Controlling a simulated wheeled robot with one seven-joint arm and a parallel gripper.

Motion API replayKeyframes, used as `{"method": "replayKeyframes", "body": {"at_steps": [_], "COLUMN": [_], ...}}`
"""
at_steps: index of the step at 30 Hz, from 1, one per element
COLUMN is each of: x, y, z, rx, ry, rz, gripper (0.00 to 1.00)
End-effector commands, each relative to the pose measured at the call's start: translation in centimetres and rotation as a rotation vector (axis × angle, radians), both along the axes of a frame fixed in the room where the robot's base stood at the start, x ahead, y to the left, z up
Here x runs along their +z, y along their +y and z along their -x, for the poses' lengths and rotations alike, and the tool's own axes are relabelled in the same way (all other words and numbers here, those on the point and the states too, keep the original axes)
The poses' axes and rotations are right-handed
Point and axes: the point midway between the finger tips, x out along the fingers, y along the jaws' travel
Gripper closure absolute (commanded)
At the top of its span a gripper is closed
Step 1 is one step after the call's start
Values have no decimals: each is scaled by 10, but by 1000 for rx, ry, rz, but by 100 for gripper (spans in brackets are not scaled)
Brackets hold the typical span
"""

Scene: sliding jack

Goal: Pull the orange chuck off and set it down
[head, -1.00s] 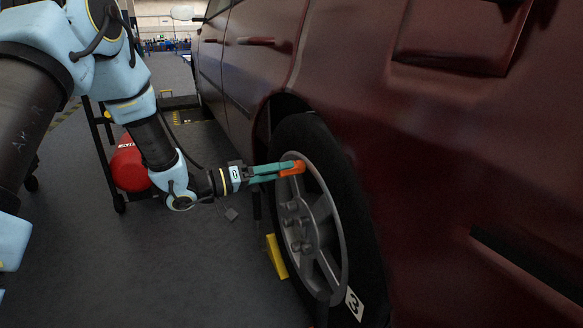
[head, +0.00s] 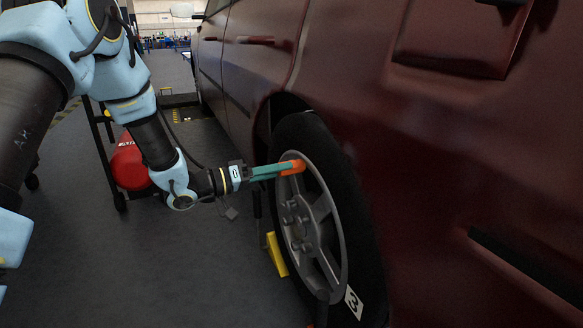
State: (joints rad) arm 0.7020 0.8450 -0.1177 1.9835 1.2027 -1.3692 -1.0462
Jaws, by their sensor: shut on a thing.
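The orange chuck (head: 294,166) sits at the upper part of the wheel's rim, near its outer edge. My gripper (head: 287,169) reaches in from the left with green fingers. It is shut on the orange chuck, whose orange shows around the fingertips. The wheel (head: 312,225) has a grey spoked rim and a black tire. The valve behind the chuck is hidden, so I cannot tell whether the chuck is still seated on it.
The dark red car (head: 450,130) fills the right side. A yellow wedge (head: 276,255) stands on the floor by the tire. A red tank (head: 127,165) on a dark frame stands behind my arm. The grey floor (head: 150,265) at lower left is clear.

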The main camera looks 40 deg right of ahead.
Motion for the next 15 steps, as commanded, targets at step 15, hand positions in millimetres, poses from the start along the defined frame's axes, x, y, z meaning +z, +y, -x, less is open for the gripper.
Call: {"method": "replayKeyframes", "body": {"at_steps": [15], "x": [1], "y": [0], "z": [0], "rx": [0], "ry": [1], "rz": [1], "gripper": [100]}}
